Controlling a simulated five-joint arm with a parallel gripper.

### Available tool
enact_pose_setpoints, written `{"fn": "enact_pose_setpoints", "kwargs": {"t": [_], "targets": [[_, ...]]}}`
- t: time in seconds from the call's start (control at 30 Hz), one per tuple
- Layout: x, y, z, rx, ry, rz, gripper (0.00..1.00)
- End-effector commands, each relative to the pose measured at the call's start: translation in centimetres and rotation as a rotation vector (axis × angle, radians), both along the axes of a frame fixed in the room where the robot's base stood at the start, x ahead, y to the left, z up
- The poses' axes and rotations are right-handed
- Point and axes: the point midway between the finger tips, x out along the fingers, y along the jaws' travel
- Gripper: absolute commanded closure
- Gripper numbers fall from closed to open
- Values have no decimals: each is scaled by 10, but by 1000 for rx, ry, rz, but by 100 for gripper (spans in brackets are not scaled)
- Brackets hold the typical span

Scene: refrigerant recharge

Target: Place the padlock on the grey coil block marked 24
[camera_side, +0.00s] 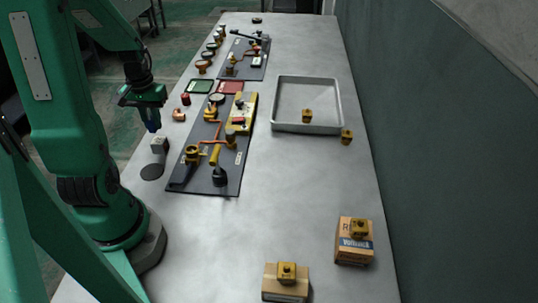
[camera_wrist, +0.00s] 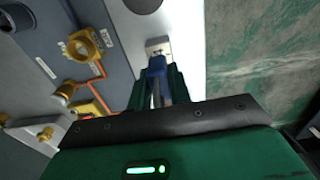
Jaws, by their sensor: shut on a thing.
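My gripper (camera_side: 151,112) is shut on a small blue padlock (camera_side: 152,126) at the left side of the table. In the wrist view the blue padlock (camera_wrist: 156,67) sits between the two fingers (camera_wrist: 158,86), which partly hide it. A light grey block (camera_side: 159,145) stands on the table just below and slightly right of the padlock. The grey block (camera_wrist: 157,46) also shows just beyond the padlock in the wrist view. Its number is too small to read. I cannot tell whether the padlock touches the block.
A black disc (camera_side: 152,172) lies in front of the block. A dark panel (camera_side: 206,184) with valves and orange pipes is to the right. A grey tray (camera_side: 307,127) holds one yellow block. Cartons (camera_side: 353,247) topped with yellow blocks stand nearer. The table's middle is clear.

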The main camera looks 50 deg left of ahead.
Motion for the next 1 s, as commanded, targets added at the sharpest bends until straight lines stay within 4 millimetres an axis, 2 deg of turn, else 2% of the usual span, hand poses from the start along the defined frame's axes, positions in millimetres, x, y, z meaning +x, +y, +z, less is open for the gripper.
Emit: {"fn": "enact_pose_setpoints", "kwargs": {"t": [0.33,0.83,0.87,0.97,1.0], "targets": [[0,-1,-32,-2,2,0,100],[0,-1,-38,-1,1,0,100],[0,-1,-39,-1,1,0,78],[0,-1,-38,-1,1,0,59],[0,-1,-38,-1,1,0,58]]}}
